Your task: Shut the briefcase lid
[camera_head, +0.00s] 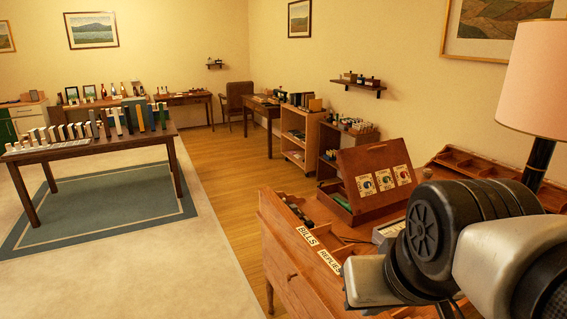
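The briefcase appears to be the reddish-brown wooden case (340,203) on the near desk at the right. Its lid (377,182) stands raised and leans back, with three pale cards bearing coloured discs on the face toward me. Small green and dark items show in the case's base; the right part of the base is hard to make out. My arm's dark joint and grey links fill the lower right, in front of the desk and just right of the lid in the picture. My gripper's fingertips do not show.
The desk (290,262) has slots labelled BILLS and REPLIES along its left edge. A lamp (535,80) and wooden compartments (480,165) stand right of the case. Shelves (300,135) stand behind. Open floor (215,190) lies left, beyond it a table (90,147).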

